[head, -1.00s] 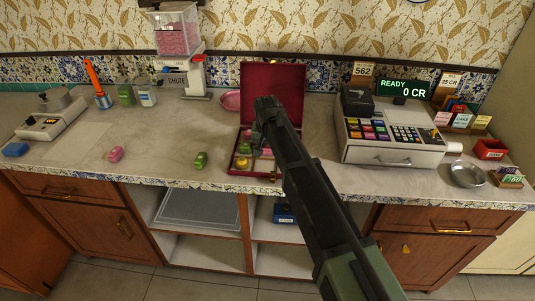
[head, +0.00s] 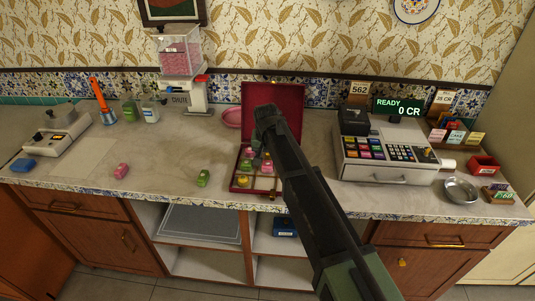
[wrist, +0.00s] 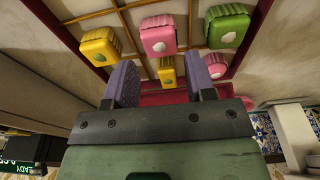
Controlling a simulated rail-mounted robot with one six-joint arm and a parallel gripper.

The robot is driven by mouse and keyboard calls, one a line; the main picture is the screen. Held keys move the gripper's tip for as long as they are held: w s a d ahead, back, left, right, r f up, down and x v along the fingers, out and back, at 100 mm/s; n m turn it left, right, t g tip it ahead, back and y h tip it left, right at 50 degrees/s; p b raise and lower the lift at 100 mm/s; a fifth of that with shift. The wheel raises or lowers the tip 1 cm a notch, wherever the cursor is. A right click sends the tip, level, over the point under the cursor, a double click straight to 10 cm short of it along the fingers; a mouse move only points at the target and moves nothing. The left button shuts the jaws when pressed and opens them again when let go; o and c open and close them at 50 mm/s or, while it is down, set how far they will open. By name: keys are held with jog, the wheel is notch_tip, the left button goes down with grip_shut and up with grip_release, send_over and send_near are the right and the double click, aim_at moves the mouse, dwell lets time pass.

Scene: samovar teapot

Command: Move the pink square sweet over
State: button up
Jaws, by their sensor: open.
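A red, divided box (head: 232,186) stands open on the counter and holds several sweets. In the wrist view, a pink square sweet (wrist: 158,35) lies in a compartment between a yellow sweet (wrist: 99,46) and a green sweet (wrist: 228,26). A small yellow sweet (wrist: 166,72) and a rounder pink sweet (wrist: 215,65) show beyond. Another pink sweet (head: 121,171) lies on the counter at left. My gripper (wrist: 160,82) is open above the box, its fingers apart and nothing seen held between them. My arm hides part of the box in the head view.
A green sweet (head: 203,178) lies on the counter left of the box. A pink dish (head: 231,117) sits behind it, near the chute dispenser (head: 184,95). A cash register (head: 387,150) stands close on the right. The counter's left middle is largely clear.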

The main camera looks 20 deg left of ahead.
aim_at(267, 167)
notch_tip(267, 167, up, 7)
jog(key=s+p, duration=0.1)
jog(key=p, duration=0.4)
jog(key=shift+d, duration=0.15)
jog(key=s+d+m, duration=0.1)
jog(key=s+d, duration=0.1)
jog(key=d, duration=0.8)
jog(key=s+d, duration=0.3)
jog(key=d, duration=0.7)
jog(key=s+d+g, duration=0.1)
jog(key=s+d, duration=0.6)
jog(key=d, duration=0.3)
jog(key=s+d+m, duration=0.1)
jog(key=s+d, duration=0.7)
jog(key=d, duration=0.3)
jog(key=shift+s+d+f+m+g, duration=0.2)
jog(key=shift+m+g, duration=0.1)
jog(key=shift+g, duration=0.1)
